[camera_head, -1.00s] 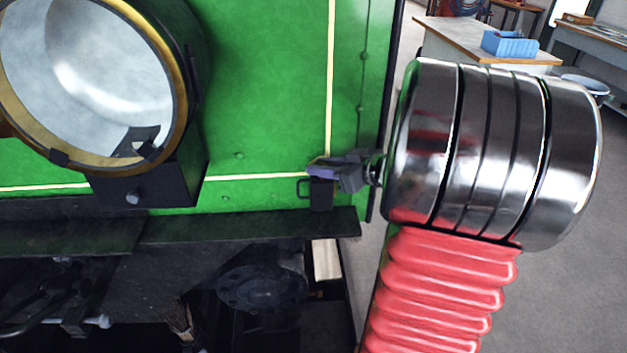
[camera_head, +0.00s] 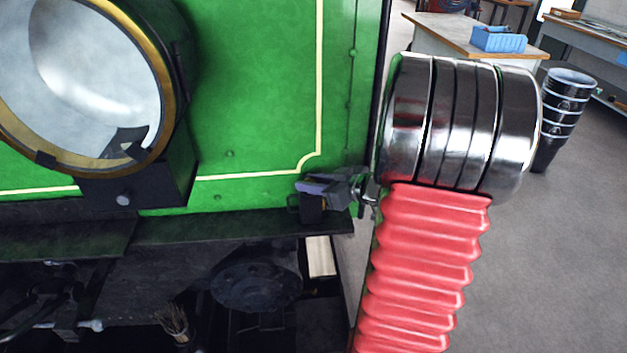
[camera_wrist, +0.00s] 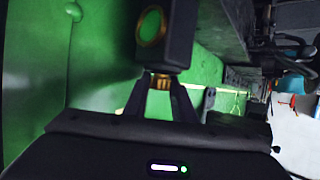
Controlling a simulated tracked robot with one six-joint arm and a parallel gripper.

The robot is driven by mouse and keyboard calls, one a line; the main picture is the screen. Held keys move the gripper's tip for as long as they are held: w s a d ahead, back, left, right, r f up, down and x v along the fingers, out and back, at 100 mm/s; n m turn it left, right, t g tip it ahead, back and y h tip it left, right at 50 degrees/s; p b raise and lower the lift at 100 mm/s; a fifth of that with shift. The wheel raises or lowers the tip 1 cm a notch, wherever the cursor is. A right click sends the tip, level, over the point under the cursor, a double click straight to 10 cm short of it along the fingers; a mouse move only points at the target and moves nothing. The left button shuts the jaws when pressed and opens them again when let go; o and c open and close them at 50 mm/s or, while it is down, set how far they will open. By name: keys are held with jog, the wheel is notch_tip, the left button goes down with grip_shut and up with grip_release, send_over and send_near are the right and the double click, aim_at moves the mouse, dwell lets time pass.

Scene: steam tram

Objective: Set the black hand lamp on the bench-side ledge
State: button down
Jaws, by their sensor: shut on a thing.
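My gripper (camera_head: 314,188) is shut on the black hand lamp (camera_head: 312,209) in front of the green tram panel. In the wrist view my gripper (camera_wrist: 163,84) grips the brass part of the hand lamp (camera_wrist: 172,52), whose dark box has a green lens in a brass ring. A dark ledge (camera_head: 235,230) runs along the foot of the panel. In the head view the lamp's lower end overlaps the ledge's right end; I cannot tell whether they touch, or whether this is the ledge named in the task.
A big brass-rimmed headlamp (camera_head: 100,85) stands left on the green panel (camera_head: 255,110). Dark machinery (camera_head: 255,285) lies below the ledge. A workbench (camera_head: 470,38) with a blue bin (camera_head: 499,39) and stacked dark buckets (camera_head: 562,115) stand behind right, with open grey floor.

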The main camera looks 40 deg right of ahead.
jog(key=shift+w, duration=0.1)
jog(key=shift+s, duration=0.2)
jog(key=shift+w+f, duration=0.15)
jog(key=c, duration=1.6)
grip_release()
jog(key=shift+o, duration=0.6)
